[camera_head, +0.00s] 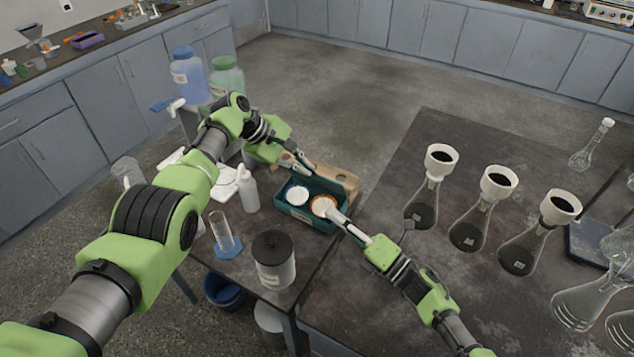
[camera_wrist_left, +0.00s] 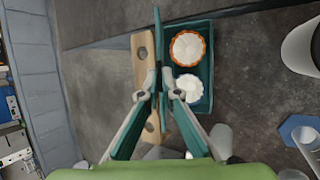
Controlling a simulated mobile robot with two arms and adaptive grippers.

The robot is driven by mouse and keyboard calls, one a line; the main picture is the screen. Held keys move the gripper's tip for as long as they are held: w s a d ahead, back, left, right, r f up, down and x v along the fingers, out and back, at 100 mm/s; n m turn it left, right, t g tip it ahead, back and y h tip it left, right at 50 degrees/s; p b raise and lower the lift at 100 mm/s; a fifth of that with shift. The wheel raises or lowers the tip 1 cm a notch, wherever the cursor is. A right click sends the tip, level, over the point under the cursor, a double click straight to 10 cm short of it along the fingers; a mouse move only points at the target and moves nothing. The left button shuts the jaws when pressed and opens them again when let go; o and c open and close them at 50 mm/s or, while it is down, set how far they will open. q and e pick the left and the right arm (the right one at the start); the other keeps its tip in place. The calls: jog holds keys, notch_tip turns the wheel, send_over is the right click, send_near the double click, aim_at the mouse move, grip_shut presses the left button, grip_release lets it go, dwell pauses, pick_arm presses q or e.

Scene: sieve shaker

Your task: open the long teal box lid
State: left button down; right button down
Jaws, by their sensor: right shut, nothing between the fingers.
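The long teal box (camera_head: 298,222) stands on the dark table, and it also shows in the left wrist view (camera_wrist_left: 207,70). Its teal lid (camera_wrist_left: 158,45) is seen nearly edge-on along the box's long side, raised, with the inside uncovered. Inside are a white round item (camera_head: 297,194) and an orange-rimmed one (camera_head: 323,206). My left gripper (camera_head: 306,169) is at the lid; in the wrist view its fingertips (camera_wrist_left: 160,90) lie on either side of the lid's edge, a small gap between them. Contact is unclear. My right gripper (camera_head: 330,211) is shut and empty at the box's front right.
A wooden holed block (camera_head: 345,180) lies behind the box. A white bottle (camera_head: 248,190), a glass cylinder (camera_head: 222,232) and a black-lidded jar (camera_head: 274,262) stand left and in front. Flasks with funnels (camera_head: 424,200) stand on the right table.

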aim_at(314, 177)
pick_arm(q)
jog(key=shift+r, duration=0.15)
pick_arm(e)
jog(key=w+a+r+n, duration=0.1)
jog(key=w+a, duration=0.2)
jog(key=w, duration=0.7)
jog(key=shift+a+r, duration=0.25)
jog(key=shift+a, duration=0.05)
